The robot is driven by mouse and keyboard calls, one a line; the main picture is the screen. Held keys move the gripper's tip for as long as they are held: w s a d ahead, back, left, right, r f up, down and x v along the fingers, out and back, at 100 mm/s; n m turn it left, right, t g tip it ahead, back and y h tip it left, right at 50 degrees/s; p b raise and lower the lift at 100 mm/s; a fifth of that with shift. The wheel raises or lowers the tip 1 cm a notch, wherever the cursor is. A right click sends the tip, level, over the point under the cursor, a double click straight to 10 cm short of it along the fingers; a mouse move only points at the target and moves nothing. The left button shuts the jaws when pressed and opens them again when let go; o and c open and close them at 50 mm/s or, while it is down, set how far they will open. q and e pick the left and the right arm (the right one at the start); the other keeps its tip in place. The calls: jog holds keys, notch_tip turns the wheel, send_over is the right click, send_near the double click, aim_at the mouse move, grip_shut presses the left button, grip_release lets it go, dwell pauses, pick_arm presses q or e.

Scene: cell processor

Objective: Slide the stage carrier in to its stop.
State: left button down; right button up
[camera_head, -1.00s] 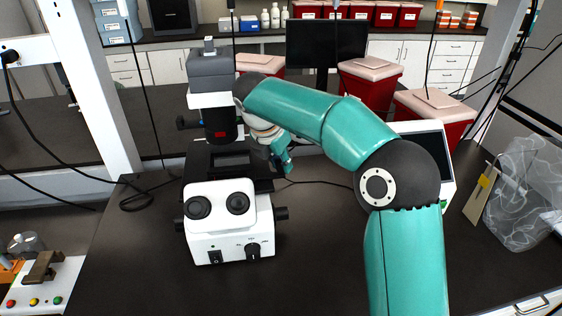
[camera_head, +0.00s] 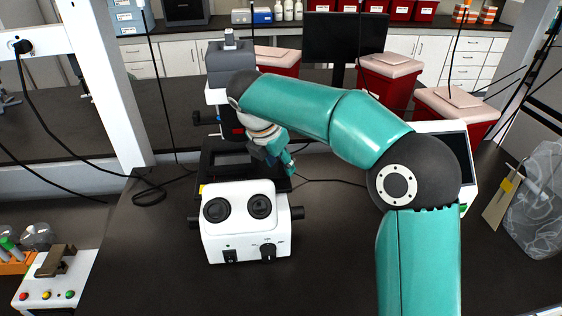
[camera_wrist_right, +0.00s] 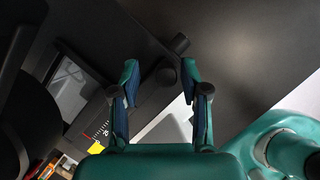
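The white and grey microscope (camera_head: 245,240) stands on the dark bench. Its black stage (camera_head: 215,178) lies behind the eyepieces, partly hidden by my right arm. In the right wrist view, a black stage part with a pale clear insert (camera_wrist_right: 68,90) lies to the left of the fingers, with a marked scale (camera_wrist_right: 97,133) and a yellow patch along its edge. I cannot tell carrier from stage clearly. My right gripper (camera_head: 283,160) is at the stage's right side. In the wrist view its fingers (camera_wrist_right: 161,88) stand apart, with a dark knob (camera_wrist_right: 166,76) beyond and between them. My left gripper is not in view.
A screen device (camera_head: 452,150) stands to the right of the microscope, behind my right arm. A clear bag (camera_head: 535,200) hangs at the far right. A white unit with coloured buttons (camera_head: 50,285) is at the lower left. The front bench is clear.

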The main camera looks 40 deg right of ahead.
jog(key=shift+d, duration=0.15)
jog(key=shift+s, duration=0.1)
jog(key=v, duration=1.1)
jog(key=shift+a+r, duration=0.25)
jog(key=shift+r, duration=0.1)
